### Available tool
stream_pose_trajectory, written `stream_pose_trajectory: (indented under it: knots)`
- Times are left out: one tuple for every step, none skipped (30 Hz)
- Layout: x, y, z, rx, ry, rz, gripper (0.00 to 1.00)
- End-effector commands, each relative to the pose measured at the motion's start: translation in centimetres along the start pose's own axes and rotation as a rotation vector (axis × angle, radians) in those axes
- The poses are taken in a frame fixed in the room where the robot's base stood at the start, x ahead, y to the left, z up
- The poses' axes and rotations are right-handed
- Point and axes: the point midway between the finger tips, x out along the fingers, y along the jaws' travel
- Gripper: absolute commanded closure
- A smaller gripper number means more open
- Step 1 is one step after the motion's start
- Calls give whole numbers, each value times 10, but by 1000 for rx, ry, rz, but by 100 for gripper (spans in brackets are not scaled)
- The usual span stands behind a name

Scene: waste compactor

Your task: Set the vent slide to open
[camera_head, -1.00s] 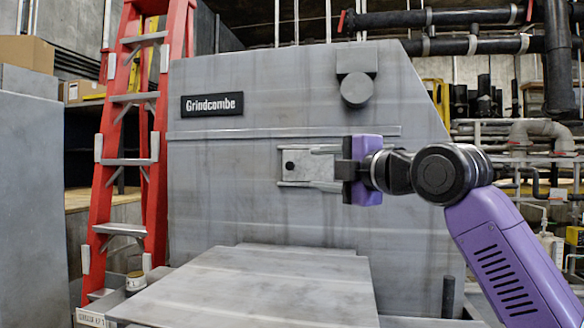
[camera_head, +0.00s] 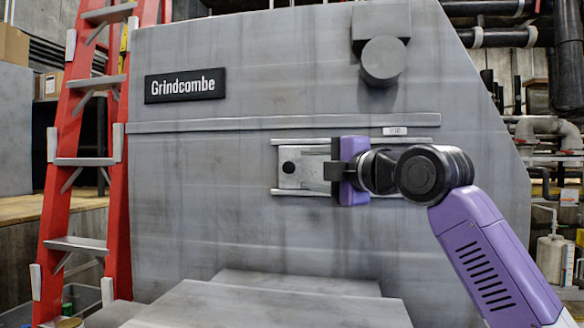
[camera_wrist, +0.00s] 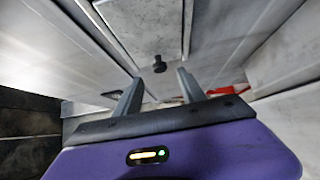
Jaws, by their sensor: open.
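The vent slide (camera_head: 310,177) is a pale metal plate with a round black knob (camera_head: 288,168) near its left end. It sits between two horizontal rails on the front of the grey machine. My gripper (camera_wrist: 158,90) is open and empty, its two grey fingers apart. In the head view my purple gripper body covers the right part of the slide area, just right of the knob. In the wrist view the knob (camera_wrist: 160,64) shows ahead, between and beyond the fingertips, with no visible contact.
A small white label (camera_head: 395,131) is above the right part of the rails. A dark round fitting (camera_head: 382,60) projects from the panel above. A grey ledge (camera_head: 270,305) juts out below. A red ladder (camera_head: 85,160) stands at the left.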

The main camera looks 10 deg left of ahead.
Motion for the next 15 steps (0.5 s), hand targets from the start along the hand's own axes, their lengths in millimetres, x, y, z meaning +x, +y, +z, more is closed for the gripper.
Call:
stream_pose_trajectory:
  knots:
    - [8, 2, -2, 1, 2, -1, 52]
    - [13, 2, -2, 1, 2, -2, 52]
    - [19, 3, -1, 0, 1, -2, 52]
    - [24, 3, -2, 1, 2, -1, 52]
    - [29, 3, -2, 2, 2, -2, 52]
    - [35, 4, -2, 1, 2, -1, 52]
    - [39, 3, -1, 0, 1, -1, 52]
    - [43, 3, -1, 0, 1, -2, 52]
    - [48, 3, -2, 1, 2, 0, 52]
    - [52, 3, -2, 1, 2, -1, 52]
    - [54, 2, -1, 1, 2, -1, 52]
    - [58, 2, -1, 1, 2, -1, 52]
    - [60, 2, -1, 1, 1, 0, 52]
    - [62, 2, -1, 1, 1, 0, 52]
    - [64, 2, -1, 0, 1, 0, 52]
